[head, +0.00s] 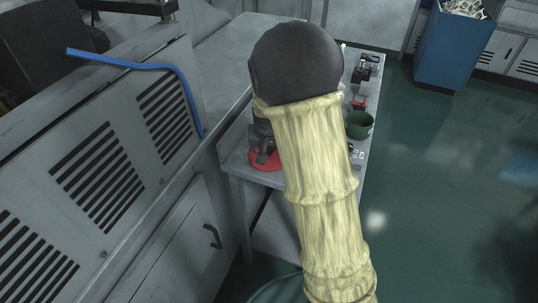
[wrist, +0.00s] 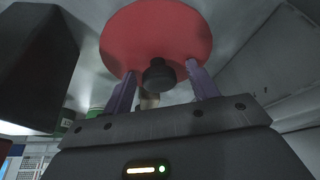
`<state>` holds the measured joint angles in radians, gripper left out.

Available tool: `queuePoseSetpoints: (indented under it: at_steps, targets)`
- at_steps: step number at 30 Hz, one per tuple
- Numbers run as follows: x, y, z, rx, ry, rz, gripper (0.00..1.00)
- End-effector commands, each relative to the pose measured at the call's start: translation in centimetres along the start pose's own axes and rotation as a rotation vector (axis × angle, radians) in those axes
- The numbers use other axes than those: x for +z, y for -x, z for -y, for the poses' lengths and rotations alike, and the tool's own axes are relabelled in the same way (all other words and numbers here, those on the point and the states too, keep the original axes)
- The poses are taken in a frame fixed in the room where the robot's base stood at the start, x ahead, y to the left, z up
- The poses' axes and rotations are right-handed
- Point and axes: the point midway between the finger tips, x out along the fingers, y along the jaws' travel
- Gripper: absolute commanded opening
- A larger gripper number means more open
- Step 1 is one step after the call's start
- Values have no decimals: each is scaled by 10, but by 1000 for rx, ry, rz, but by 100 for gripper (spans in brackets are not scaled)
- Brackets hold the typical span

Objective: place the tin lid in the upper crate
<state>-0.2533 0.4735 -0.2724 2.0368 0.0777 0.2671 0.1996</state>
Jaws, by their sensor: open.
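The tin lid (head: 265,160) is a red disc lying on the grey table near its front edge. In the wrist view the lid (wrist: 150,30) fills the top middle, with a dark round knob (wrist: 158,74) at its centre. My gripper (wrist: 160,84) is open, with one purple finger on each side of the knob. Whether the fingers touch the lid or knob cannot be told. In the head view my gripper (head: 263,148) is over the lid, partly hidden by my yellow-sleeved arm. I cannot make out an upper crate in either view.
A green pot (head: 359,124) stands at the table's right edge, with small red and dark items behind it. A grey vented cabinet (head: 120,140) with a blue hose is at left. A blue bin (head: 447,50) stands far right. Green floor is clear at right.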

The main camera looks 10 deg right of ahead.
Motion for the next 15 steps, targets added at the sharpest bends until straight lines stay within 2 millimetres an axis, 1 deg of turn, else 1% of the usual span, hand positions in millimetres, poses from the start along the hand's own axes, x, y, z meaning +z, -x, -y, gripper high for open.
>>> queuePoseSetpoints:
  at_steps: [2, 5, 6, 10, 11, 12, 15]
  targets:
    - [0, 0, 0, 0, 0, 0, 59]
    - [0, 0, 0, 0, 0, 0, 41]
    - [0, 0, 0, 0, 0, 0, 33]
    - [0, 0, 0, 0, 0, 0, 8]
    - [0, 0, 0, 0, 0, -1, 8]
    - [0, 0, 0, 0, 0, -1, 4]
    - [0, 0, 0, 0, 0, -1, 4]
